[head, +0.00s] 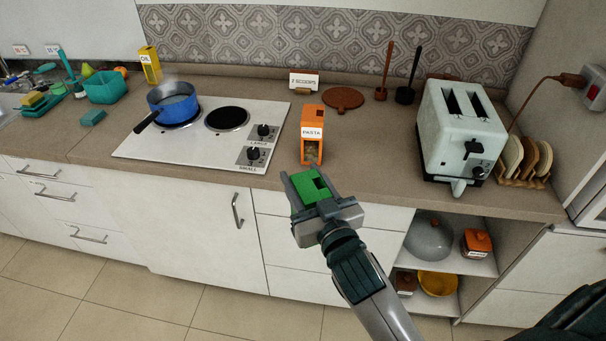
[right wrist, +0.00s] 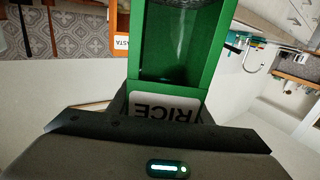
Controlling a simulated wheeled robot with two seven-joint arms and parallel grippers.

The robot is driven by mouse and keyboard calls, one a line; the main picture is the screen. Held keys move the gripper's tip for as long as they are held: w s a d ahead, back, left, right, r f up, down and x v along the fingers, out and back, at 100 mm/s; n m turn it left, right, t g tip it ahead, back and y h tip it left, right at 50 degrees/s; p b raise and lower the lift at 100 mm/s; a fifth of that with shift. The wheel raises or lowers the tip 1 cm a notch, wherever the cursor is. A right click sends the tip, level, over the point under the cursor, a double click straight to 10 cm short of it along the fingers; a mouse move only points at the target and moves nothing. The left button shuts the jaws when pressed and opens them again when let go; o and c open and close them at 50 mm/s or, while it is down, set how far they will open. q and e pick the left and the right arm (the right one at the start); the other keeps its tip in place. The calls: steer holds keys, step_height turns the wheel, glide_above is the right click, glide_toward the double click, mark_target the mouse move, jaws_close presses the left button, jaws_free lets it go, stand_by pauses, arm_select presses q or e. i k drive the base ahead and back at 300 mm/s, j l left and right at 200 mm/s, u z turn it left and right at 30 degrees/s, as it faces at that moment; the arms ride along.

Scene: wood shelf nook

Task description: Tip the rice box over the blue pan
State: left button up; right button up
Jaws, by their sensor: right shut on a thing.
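The blue pan (head: 174,101) sits on the left burner of the white hob, with faint steam above it and its dark handle pointing front left. My right gripper (head: 314,190) is shut on the green rice box (head: 308,188), in front of the counter and to the right of the pan. In the right wrist view the rice box (right wrist: 170,85) shows its RICE label upside down and a clear window. Its contents are hard to make out. My left gripper is not in view.
The orange pasta box (head: 312,122) stands on the counter just behind the rice box. The hob (head: 205,150) has a bare right burner and two knobs. A toaster (head: 462,130) stands at right, a yellow oil box (head: 149,65) behind the pan, and a teal bin (head: 106,88) farther left.

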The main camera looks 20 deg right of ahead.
mark_target(181, 107)
steer(key=i+j+z, duration=0.15)
steer(key=j, duration=0.3)
steer(key=i+j+z, duration=0.2)
steer(key=j, duration=0.25)
steer(key=i+j+z, duration=0.15)
steer(key=j, duration=0.3)
steer(key=i+j+z, duration=0.2)
steer(key=j, duration=0.3)
steer(key=j+z, duration=0.15)
steer(key=j, duration=0.35)
steer(key=i+j+z, duration=0.2)
steer(key=j, duration=0.35)
steer(key=k, duration=0.1)
